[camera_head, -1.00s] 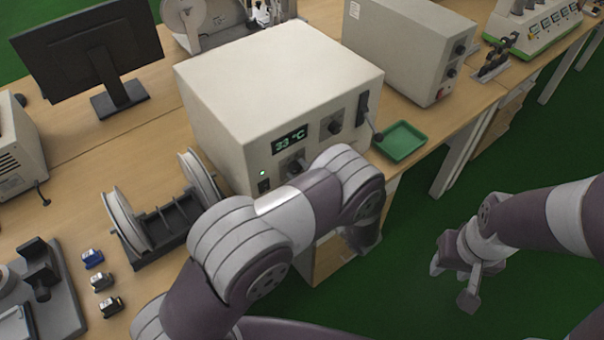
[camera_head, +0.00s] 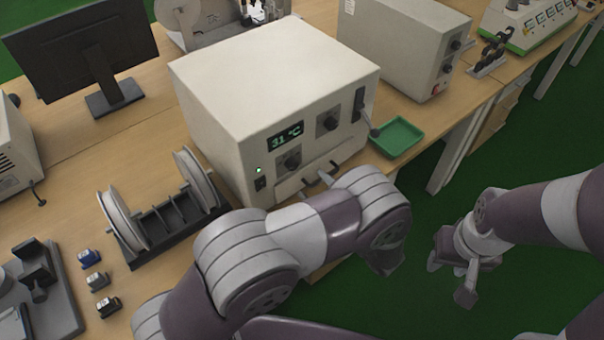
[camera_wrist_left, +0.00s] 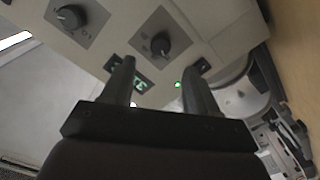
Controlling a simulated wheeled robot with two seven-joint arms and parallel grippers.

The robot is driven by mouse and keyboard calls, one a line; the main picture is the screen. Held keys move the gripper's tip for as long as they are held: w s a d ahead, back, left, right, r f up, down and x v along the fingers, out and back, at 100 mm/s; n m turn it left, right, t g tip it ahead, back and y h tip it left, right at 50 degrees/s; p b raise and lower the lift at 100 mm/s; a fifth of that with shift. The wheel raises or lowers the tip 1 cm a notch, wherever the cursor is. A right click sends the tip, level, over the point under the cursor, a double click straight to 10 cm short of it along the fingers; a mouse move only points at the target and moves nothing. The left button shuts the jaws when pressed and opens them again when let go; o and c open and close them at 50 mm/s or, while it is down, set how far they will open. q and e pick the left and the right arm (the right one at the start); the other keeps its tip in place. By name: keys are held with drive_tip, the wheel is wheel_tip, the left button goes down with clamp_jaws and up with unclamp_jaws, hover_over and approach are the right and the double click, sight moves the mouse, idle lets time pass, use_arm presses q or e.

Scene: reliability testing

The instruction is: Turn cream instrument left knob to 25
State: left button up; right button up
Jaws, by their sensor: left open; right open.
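The cream instrument (camera_head: 270,90) stands on the bench, its display (camera_head: 286,136) reading 31 °C. My left gripper (camera_head: 319,179) is open and empty in front of the panel, apart from the left knob. In the left wrist view its fingers (camera_wrist_left: 158,88) are spread, with one partly covering the display. My right gripper (camera_head: 466,272) is open and empty, over the green floor.
A green tray (camera_head: 398,137) lies right of the instrument. A spool rack (camera_head: 160,220) and several small blocks (camera_head: 97,281) are to its left. A second cream box (camera_head: 410,45) and a monitor (camera_head: 75,55) stand behind. A green lamp (camera_head: 258,170) glows on the panel.

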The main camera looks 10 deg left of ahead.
use_arm(q)
drive_tip(key=v, duration=0.5)
drive_tip(key=shift+s+d+b, duration=0.25)
drive_tip(key=shift+b, duration=0.05)
